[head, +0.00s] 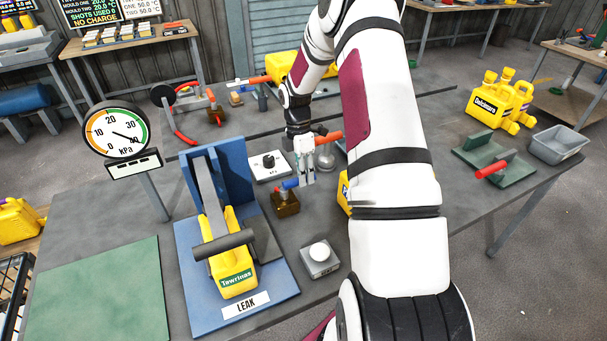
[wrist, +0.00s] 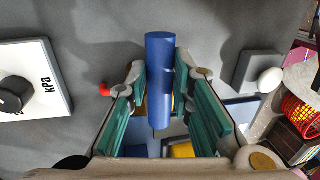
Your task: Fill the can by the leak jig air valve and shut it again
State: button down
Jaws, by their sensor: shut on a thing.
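The leak jig (head: 250,304) is a blue stand with a plate lettered LEAK. A yellow can (head: 235,282) labelled Tawrinas sits in it under a grey clamp bar (head: 224,244). The air valve (head: 285,204) is a brass block with a blue handle (head: 289,184), right of the jig. My gripper (head: 304,182) is shut on that handle; the wrist view shows the blue handle (wrist: 160,75) upright between the green finger pads. The kPa gauge (head: 116,131) stands left of the jig, its needle pointing right and down, past 30.
A white kPa knob box (head: 268,166) stands behind the valve. A grey box with a white button (head: 320,259) is in front of it. My arm hides part of another yellow can (head: 344,193). A green mat (head: 97,290) lies bare at left.

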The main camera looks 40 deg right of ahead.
jog(key=c, duration=1.4)
grip_release()
jog(key=shift+r, duration=0.1)
jog(key=r, duration=0.4)
jog(key=w+r, duration=0.1)
jog(key=r, duration=0.2)
jog(key=w+r, duration=0.1)
jog(key=r, duration=0.3)
jog(key=shift+w+d+r, duration=0.2)
jog(key=shift+d+r, duration=0.1)
